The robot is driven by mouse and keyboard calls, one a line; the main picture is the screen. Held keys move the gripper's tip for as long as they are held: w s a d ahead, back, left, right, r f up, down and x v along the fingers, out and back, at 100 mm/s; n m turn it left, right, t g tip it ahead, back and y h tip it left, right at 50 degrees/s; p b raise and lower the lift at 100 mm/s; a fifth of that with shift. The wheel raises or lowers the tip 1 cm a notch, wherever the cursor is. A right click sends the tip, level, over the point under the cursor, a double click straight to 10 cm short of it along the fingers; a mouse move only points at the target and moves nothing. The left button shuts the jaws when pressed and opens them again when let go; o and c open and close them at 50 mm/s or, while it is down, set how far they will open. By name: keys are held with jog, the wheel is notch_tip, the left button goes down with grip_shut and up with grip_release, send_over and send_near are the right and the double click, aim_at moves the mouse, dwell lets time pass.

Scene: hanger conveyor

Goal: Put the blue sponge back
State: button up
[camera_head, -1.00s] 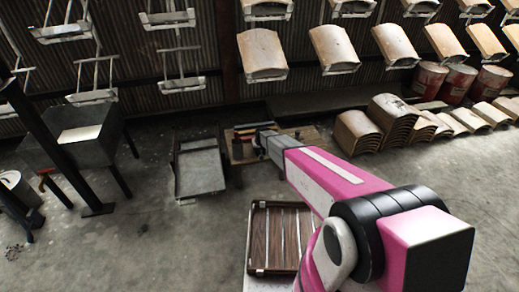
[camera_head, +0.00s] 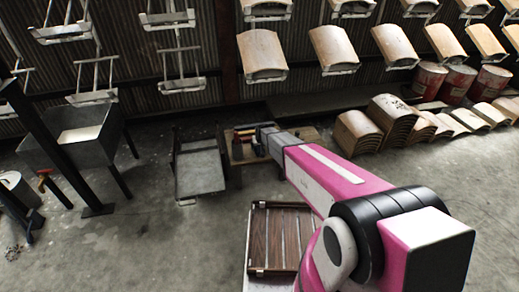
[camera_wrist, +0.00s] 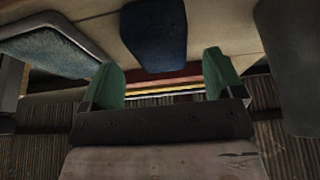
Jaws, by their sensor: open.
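The blue sponge (camera_wrist: 155,38) shows dark blue at the top middle of the wrist view, lying on a light brown tabletop (camera_wrist: 222,32). My gripper (camera_wrist: 161,80) has two green fingertips set wide apart, with nothing between them. The sponge is just beyond the fingertips, roughly in line with the gap; whether they touch is not clear. In the head view my gripper (camera_head: 262,140) is over the small wooden table (camera_head: 238,152), and the sponge cannot be made out there.
Small red and yellow items (camera_head: 243,133) sit at the table's back left. A grey metal cart (camera_head: 200,172) stands left of the table. A slatted wooden tray (camera_head: 258,262) is in front. Stacked curved tiles (camera_head: 390,118) are to the right.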

jog(key=s+d+v, duration=0.1)
jog(key=v, duration=0.8)
jog(key=s+d+r+m+g, duration=0.1)
jog(key=s+d+r, duration=0.4)
jog(key=s+d, duration=0.2)
jog(key=s+d+r+m+g, duration=0.1)
jog(key=s+d+r, duration=0.4)
jog(key=s, duration=0.6)
jog(key=s+d+r+m+g+h, duration=0.1)
jog(key=s+d+r+g, duration=0.1)
jog(key=s+d+r, duration=0.4)
jog(key=s+d, duration=0.3)
jog(key=s, duration=0.1)
jog(key=shift+d, duration=0.1)
